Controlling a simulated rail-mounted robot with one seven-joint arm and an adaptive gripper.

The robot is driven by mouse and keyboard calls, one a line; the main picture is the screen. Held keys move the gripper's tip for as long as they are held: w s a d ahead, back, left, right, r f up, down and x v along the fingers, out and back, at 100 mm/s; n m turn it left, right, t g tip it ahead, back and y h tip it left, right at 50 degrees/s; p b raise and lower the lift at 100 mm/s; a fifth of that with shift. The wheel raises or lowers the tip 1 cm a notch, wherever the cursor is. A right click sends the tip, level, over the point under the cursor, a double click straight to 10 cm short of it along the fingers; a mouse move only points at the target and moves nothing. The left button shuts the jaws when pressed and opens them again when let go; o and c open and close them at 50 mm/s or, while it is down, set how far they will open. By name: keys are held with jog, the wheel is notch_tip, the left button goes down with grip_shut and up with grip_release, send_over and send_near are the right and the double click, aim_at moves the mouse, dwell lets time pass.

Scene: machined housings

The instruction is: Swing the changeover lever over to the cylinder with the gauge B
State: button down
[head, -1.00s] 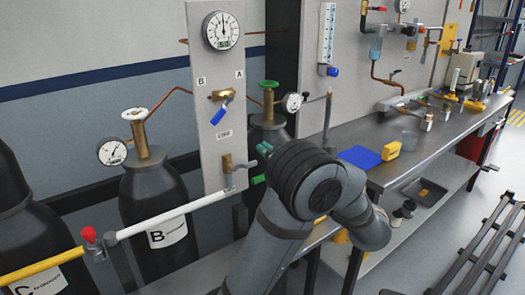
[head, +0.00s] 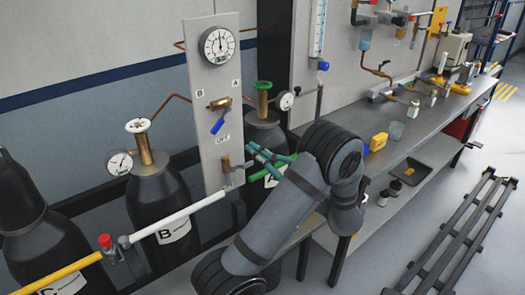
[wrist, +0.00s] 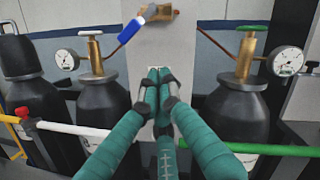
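The changeover lever has a blue handle (head: 217,125) on a brass valve (head: 220,103) on the grey panel. The handle slants down and left; it also shows at the top of the wrist view (wrist: 132,29). Cylinder B (head: 160,200) is black with a white handwheel, and its gauge (head: 120,162) is on its left; this gauge shows in the wrist view (wrist: 66,60). Cylinder A (head: 262,132), with a green handwheel, is right of the panel. My gripper (wrist: 158,72) has teal fingers with tips together, empty, below and right of the handle in the head view, apart from it.
A large dial (head: 218,45) tops the panel (head: 212,160). A white pipe (head: 180,215) and a green pipe (wrist: 270,150) run low in front of the cylinders. A steel bench (head: 425,125) stands right. Cylinder C (head: 45,235) is at far left.

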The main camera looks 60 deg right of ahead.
aim_at(221, 120)
jog(key=w+a+r+p, duration=0.1)
jog(key=w+r+p, duration=0.2)
jog(key=w, duration=0.3)
jog(key=shift+a+r+p, duration=0.15)
jog(key=shift+r+p, duration=0.15)
jog(key=shift+r, duration=0.25)
jog(key=shift+r, duration=0.1)
